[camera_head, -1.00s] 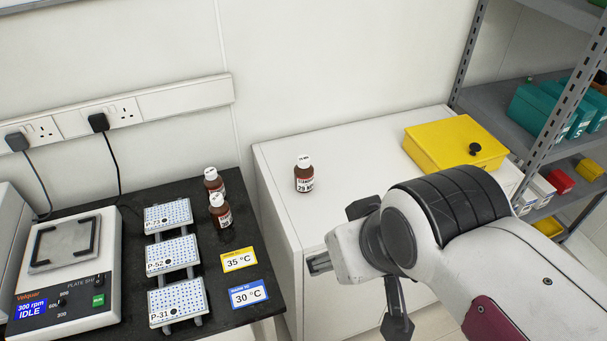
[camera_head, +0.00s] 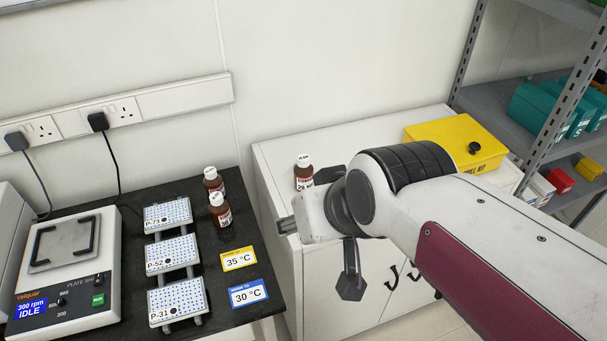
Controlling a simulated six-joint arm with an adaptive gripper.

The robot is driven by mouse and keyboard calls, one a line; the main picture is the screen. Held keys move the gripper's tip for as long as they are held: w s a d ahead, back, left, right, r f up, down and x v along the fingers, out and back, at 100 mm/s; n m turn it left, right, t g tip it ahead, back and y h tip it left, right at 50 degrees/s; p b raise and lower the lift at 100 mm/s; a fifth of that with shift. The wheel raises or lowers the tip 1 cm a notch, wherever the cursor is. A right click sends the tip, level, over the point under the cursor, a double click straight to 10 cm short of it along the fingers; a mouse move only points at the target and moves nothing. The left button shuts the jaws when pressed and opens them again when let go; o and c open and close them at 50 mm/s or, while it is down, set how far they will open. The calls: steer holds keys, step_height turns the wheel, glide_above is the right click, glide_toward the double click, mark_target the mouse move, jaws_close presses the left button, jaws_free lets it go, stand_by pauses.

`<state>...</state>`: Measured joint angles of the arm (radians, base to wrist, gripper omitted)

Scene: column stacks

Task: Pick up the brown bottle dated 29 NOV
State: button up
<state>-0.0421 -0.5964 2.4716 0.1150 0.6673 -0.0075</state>
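A brown bottle (camera_head: 303,183) with a white cap and white label stands upright on the white cabinet top; my arm now hides part of its lower side. Its label read "29 NOV" a second ago. Two more brown bottles stand upright on the black bench: a rear one (camera_head: 213,181) and a front one (camera_head: 220,215), their label dates too small to read surely. My gripper (camera_head: 285,226) is at the front left edge of the white cabinet, nearer the camera than the cabinet bottle and apart from it. Its fingers are mostly seen edge-on, so their opening is unclear.
A yellow box (camera_head: 462,146) sits at the cabinet's (camera_head: 272,160) back right. Plates on a rack (camera_head: 172,252), two temperature cards (camera_head: 240,259) and a shaker (camera_head: 66,265) occupy the black bench (camera_head: 125,219). Metal shelving (camera_head: 500,102) stands at the right.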

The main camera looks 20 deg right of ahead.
mark_target(300, 165)
steer(key=w+a+f+m+t, duration=0.2)
steer(key=w, duration=0.9)
steer(key=w+a+f+m+t, duration=0.1)
steer(key=w+a+m+t, duration=0.1)
steer(key=w, duration=1)
steer(key=w+d+f+m+h, duration=0.1)
steer(key=d+f+h, duration=0.1)
steer(key=f+h, duration=0.2)
steer(key=w+d+f+m+t+h, duration=0.1)
steer(key=d+f+m+h, duration=0.1)
steer(key=d+f+h, duration=0.1)
steer(key=w+d+f+m+t+h, duration=0.1)
steer(key=w+d+f+h, duration=0.1)
steer(key=f, duration=0.4)
steer(key=shift+d+f+m+h, duration=0.15)
steer(key=shift+d+h, duration=0.2)
steer(key=shift+h, duration=0.35)
steer(key=shift+d+m+h, duration=0.15)
steer(key=shift+d+h, duration=0.15)
steer(key=shift+h, duration=0.4)
steer(key=shift+s+d+f+h, duration=0.15)
steer(key=shift+s+d+h, duration=0.05)
steer(key=shift+s+h, duration=0.3)
steer(key=shift+s+d+f+h, duration=0.1)
steer(key=shift+s+d+h, duration=0.05)
steer(key=shift+s+h, duration=0.3)
steer(key=shift+w, duration=0.1)
steer(key=shift+x, duration=1.25)
